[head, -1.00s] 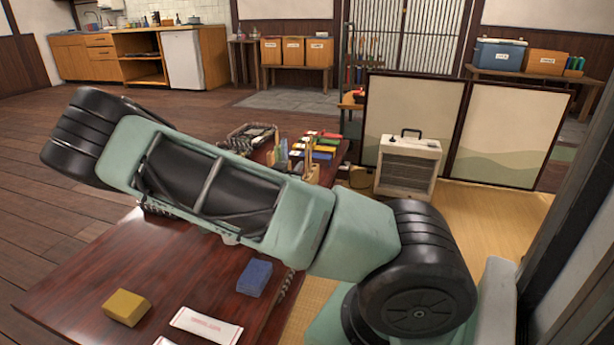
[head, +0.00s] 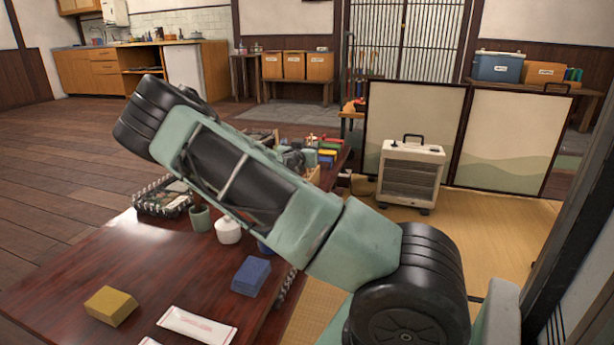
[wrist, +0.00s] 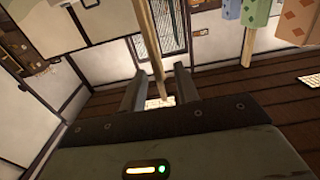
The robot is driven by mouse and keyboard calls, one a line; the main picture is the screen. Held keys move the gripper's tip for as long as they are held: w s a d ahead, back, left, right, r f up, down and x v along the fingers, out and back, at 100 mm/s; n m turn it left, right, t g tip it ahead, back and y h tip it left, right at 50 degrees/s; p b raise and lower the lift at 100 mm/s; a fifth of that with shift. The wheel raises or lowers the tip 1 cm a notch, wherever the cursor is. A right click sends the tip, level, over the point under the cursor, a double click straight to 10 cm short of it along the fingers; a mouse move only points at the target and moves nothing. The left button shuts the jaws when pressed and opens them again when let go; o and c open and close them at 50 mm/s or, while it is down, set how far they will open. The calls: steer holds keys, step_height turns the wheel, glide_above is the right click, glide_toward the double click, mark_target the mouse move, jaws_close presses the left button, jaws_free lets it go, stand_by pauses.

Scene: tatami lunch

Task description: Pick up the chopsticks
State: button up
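In the wrist view a pale tapering wooden stick (wrist: 146,35), which looks like a chopstick, runs down between the two fingers of my gripper (wrist: 158,68). The fingers are apart, with a visible gap on each side of the stick. I cannot tell whether the two form a pair. In the head view my gripper (head: 298,158) is at the far part of the dark red table (head: 130,262); its fingers and the chopsticks cannot be made out there.
Patterned blocks (wrist: 257,8) are close by at the wrist view's upper right. Beside my arm on the table are a black basket (head: 160,198), a grey-green cup (head: 200,218), a white bottle (head: 228,231), a blue block (head: 251,276) and a yellow block (head: 111,306). A heater (head: 410,175) stands right.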

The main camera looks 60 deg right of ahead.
steer(key=shift+d, duration=0.2)
jaws_close()
steer(key=shift+r, duration=0.15)
step_height(320, 180, up, 11)
steer(key=p, duration=0.6)
steer(key=shift+f+p, duration=0.2)
steer(key=shift+p, duration=0.2)
step_height(320, 180, up, 8)
steer(key=p, duration=0.6)
steer(key=shift+f, duration=0.15)
